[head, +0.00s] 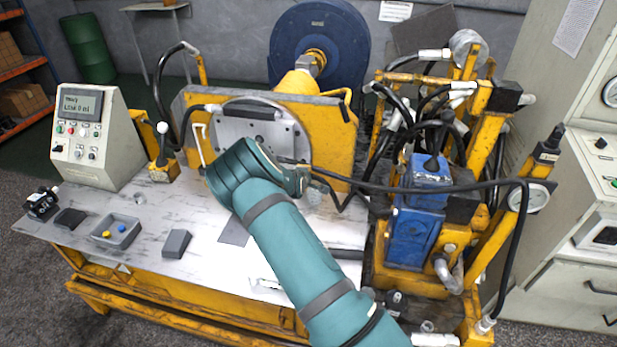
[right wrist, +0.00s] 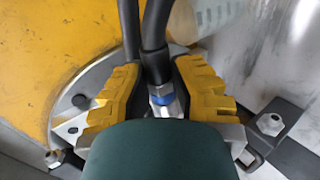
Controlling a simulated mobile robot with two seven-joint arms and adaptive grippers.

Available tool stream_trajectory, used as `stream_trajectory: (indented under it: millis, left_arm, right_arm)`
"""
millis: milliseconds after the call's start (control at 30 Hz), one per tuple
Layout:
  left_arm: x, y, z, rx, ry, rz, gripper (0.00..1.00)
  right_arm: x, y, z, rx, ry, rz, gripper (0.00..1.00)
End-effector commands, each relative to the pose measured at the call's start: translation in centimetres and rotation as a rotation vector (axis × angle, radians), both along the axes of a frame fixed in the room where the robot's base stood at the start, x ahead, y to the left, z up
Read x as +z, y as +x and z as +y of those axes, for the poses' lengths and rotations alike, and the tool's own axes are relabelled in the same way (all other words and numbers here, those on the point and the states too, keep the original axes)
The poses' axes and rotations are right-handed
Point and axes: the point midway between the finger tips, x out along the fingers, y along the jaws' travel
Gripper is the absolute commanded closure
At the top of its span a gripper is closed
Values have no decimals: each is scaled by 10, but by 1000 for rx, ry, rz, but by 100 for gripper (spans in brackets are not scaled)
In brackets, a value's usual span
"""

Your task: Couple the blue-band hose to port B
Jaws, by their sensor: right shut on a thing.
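The blue-band hose (right wrist: 154,38) is black with a metal end fitting and a blue band (right wrist: 162,99). In the right wrist view it runs between the yellow fingers of my right gripper (right wrist: 158,85), which is shut on it. The head view shows my teal right arm reaching up to the round grey port plate (head: 262,128) on the yellow motor stand. There my wrist hides the fingers and the hose end. I cannot tell which port is B, or whether the fitting touches one. My left gripper is not in view.
A blue valve block (head: 417,220) with several black hoses stands right of the plate. A control box (head: 97,138) stands at the bench's left. A small grey tray (head: 116,232) and a grey block (head: 177,243) lie on the worktop. Bare worktop shows around them.

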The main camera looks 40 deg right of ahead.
Motion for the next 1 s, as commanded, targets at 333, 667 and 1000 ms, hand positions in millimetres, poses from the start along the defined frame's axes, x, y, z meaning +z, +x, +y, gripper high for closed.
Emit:
stream_trajectory:
  millis: [333,667,1000]
  left_arm:
    - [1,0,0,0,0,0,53]
    - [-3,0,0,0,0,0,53]
    - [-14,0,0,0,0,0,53]
  right_arm:
    - [0,20,17,2,-2,-2,100]
    - [-1,38,33,3,-3,-1,100]
    - [-1,57,49,4,-2,-2,100]
